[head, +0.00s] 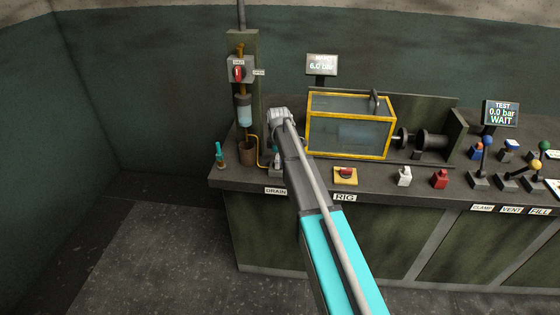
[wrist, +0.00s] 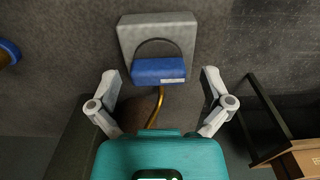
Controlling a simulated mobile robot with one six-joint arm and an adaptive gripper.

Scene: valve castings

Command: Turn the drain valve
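In the wrist view, a blue handle (wrist: 159,71) with a small pale label sits on a square grey plate (wrist: 185,35); I take this for the drain valve. A dark curved line shows on the plate above the handle, and a brass pipe (wrist: 156,108) runs below it. My gripper (wrist: 159,78) is open, one finger on each side of the handle with gaps between. Whether the handle lies at fingertip depth I cannot tell. In the head view, my arm hides most of the area behind the DRAIN label (head: 276,191), and my gripper's fingers cannot be made out.
A brown cup (head: 247,153) stands below a sight glass (head: 243,110) left of my arm. A yellow-framed box (head: 350,150) stands close on the right. A yellow-based switch (head: 345,175) is near the bench front. The test display (head: 502,113) reads 0.0 bar, WAIT.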

